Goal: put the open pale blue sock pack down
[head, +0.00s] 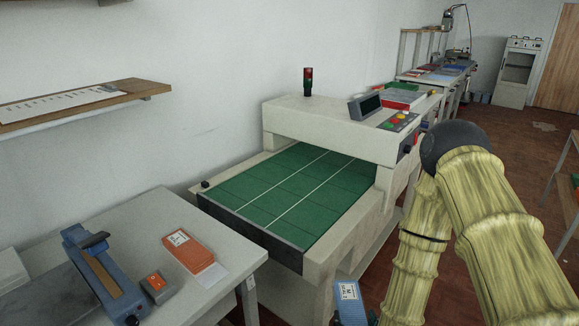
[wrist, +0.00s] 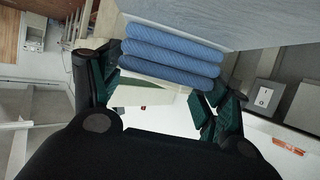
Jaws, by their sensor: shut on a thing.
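The open pale blue sock pack shows in the wrist view as a stack of ribbed blue rolls (wrist: 172,52) with a pale panel beside them. In the head view a blue pack with a white label (head: 348,292) shows at the bottom edge, in front of the green-belted machine and right of the worktable. My gripper (wrist: 160,88) is shut on the pack, its green-padded fingers on both sides of it.
The machine's green belt (head: 290,187) is bare, with a raised housing (head: 330,117) over its far end. A wall shelf (head: 85,103) is at the left.

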